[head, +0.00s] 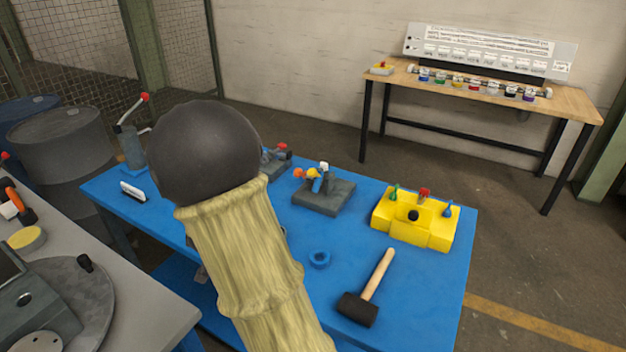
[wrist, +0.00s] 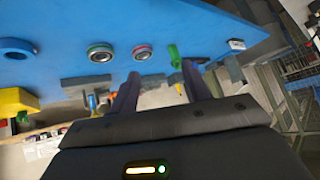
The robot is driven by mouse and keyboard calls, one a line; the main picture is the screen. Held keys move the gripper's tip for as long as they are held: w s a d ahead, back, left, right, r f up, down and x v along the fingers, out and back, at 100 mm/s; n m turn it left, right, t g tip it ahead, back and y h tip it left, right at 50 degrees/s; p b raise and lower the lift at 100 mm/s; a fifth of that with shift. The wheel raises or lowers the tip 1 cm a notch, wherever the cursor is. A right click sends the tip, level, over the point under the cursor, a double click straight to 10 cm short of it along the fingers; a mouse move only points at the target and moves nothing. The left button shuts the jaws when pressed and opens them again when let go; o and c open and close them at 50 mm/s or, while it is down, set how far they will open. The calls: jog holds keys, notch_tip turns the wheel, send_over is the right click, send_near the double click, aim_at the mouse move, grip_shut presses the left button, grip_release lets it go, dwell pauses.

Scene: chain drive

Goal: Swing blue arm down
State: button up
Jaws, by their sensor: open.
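A dark grey block (head: 323,198) on the blue table carries a short blue arm (head: 317,185) with orange and white ends beside it. A second grey fixture (head: 276,165) with blue and red parts stands behind it, partly hidden by my arm. I cannot tell for sure which blue part is the task's arm. In the wrist view my gripper (wrist: 160,70) is open, its two dark fingers apart. A green upright piece (wrist: 175,57) shows near the right finger; I cannot tell whether they touch. The gripper is hidden in the head view.
The blue table (head: 420,300) also holds a yellow block (head: 413,220) with coloured knobs, a mallet (head: 358,307), a blue ring (head: 319,259) and a red-knobbed lever (head: 132,140). A wooden bench (head: 560,97) stands behind. A grey worktop (head: 140,300) is at left.

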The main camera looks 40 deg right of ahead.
jog(key=w+d+f+m+h+b, duration=0.25)
jog(key=w+d+m+h, duration=0.2)
jog(key=d, duration=0.55)
jog(key=m+g+h+b, duration=0.1)
jog(key=m+g+h, duration=0.35)
jog(key=h, duration=0.45)
send_near(310, 175)
jog(key=s+v, duration=0.1)
jog(key=v, duration=0.5)
jog(key=shift+w+d+f+m+t, duration=0.15)
jog(key=shift+w+m+t, duration=0.1)
jog(key=shift+m, duration=0.05)
jog(key=p+x, duration=0.2)
jog(key=x, duration=1.5)
jog(key=shift+w+d+p, duration=0.1)
jog(key=shift+d+p, duration=0.1)
jog(key=shift+p, duration=0.15)
grip_shut()
